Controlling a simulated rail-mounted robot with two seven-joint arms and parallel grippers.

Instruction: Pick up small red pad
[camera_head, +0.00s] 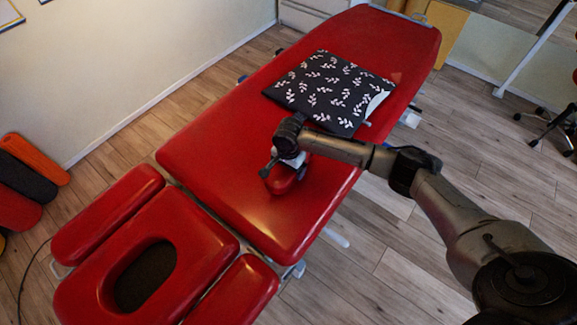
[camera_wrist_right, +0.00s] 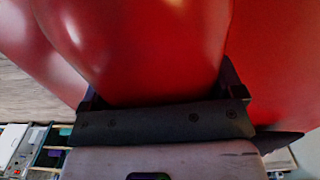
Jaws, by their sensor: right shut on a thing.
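The small red pad (camera_head: 281,180) is on or just above the red treatment table (camera_head: 215,180), near the middle of its main cushion; I cannot tell whether it touches the surface. My right gripper (camera_head: 288,170) comes down over the pad and is shut on it. In the right wrist view the pad (camera_wrist_right: 140,45) fills the space between the two dark fingers (camera_wrist_right: 165,98). Part of the pad is hidden under the gripper in the head view. My left gripper is not in view.
A dark pillow with white leaves (camera_head: 325,90) lies on the table behind my right gripper. The headrest section with an oval opening (camera_head: 146,275) is at the near left. Red and black rolls (camera_head: 28,165) stand by the left wall. A wheeled chair (camera_head: 555,120) is at the right.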

